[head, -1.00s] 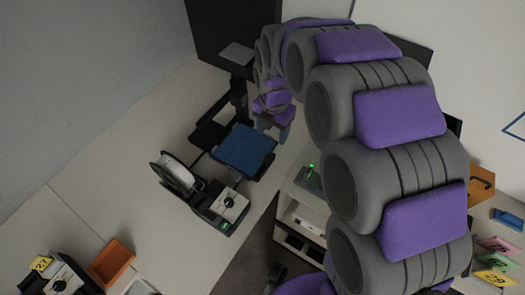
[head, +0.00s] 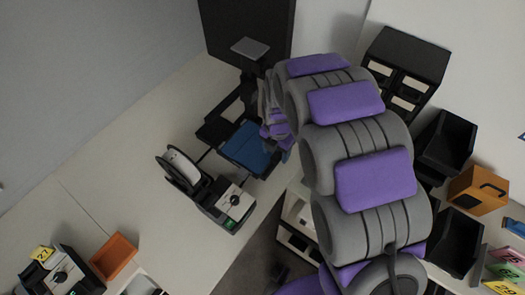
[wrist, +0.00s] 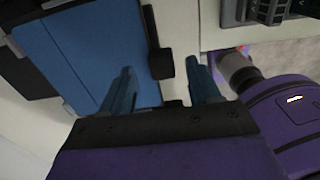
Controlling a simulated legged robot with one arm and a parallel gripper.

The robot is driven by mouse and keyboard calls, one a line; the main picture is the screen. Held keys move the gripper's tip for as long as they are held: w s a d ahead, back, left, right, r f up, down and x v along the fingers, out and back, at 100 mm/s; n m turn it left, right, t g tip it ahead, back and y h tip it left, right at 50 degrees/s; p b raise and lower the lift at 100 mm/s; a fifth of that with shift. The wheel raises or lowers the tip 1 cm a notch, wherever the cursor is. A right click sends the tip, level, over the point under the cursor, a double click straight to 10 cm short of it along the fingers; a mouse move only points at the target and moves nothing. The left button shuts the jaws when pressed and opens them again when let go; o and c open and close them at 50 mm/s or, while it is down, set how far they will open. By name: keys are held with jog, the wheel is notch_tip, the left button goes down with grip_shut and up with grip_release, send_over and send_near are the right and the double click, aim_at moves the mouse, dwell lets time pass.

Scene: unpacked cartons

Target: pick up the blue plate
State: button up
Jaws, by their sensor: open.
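The blue plate (head: 247,147) is flat and roughly square, seated in a black frame on the long pale table. It fills the left of the wrist view (wrist: 85,45), with a black strip along its right edge. My gripper (head: 284,148) is at the plate's right side in the head view, partly hidden by my arm. In the wrist view my gripper (wrist: 163,78) is open and empty. Its left finger overlaps the plate and its right finger lies beyond the plate's right edge. I cannot tell whether a finger touches it.
A black device with a white reel (head: 183,166) stands close left of the plate. A black post with a grey top (head: 250,48) rises behind it. An orange bin (head: 113,256) is at lower left. Black bins (head: 444,142) and an orange box (head: 478,190) are at right.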

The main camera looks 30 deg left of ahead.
jog(key=shift+a+f, duration=0.15)
jog(key=shift+f, duration=0.8)
jog(key=shift+d, duration=0.25)
jog(key=shift+c, duration=0.2)
jog(key=shift+c, duration=0.8)
grip_shut()
